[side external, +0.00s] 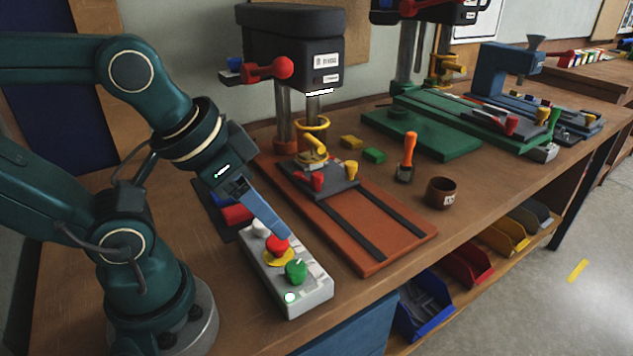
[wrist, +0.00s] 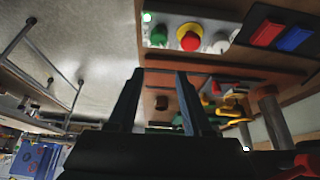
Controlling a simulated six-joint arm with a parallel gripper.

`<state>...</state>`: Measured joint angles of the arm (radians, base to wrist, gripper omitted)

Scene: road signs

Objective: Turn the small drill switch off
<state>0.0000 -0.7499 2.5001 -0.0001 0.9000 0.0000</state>
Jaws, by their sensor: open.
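A grey control box (side external: 316,290) lies on the bench in front of the small drill's orange base (side external: 390,235). It carries a white knob (side external: 259,228), a red button (side external: 277,245) on a yellow ring, a green knob (side external: 296,271) with a pale pointer line, and a lit lamp (side external: 290,297). The wrist view shows the green knob (wrist: 158,36), red button (wrist: 189,38) and white knob (wrist: 221,43) beyond my fingertips. My gripper (side external: 283,232) points down over the box, its fingers overlapping the red button's edge in the side view; contact is unclear. Its jaws (wrist: 158,73) are open and empty.
Red and blue blocks (side external: 236,214) lie left of the box. An orange-handled tool (side external: 408,155) and a brown cup (side external: 441,193) stand to the right. A green machine base (side external: 420,135) lies further back. Coloured bins (side external: 465,262) sit below.

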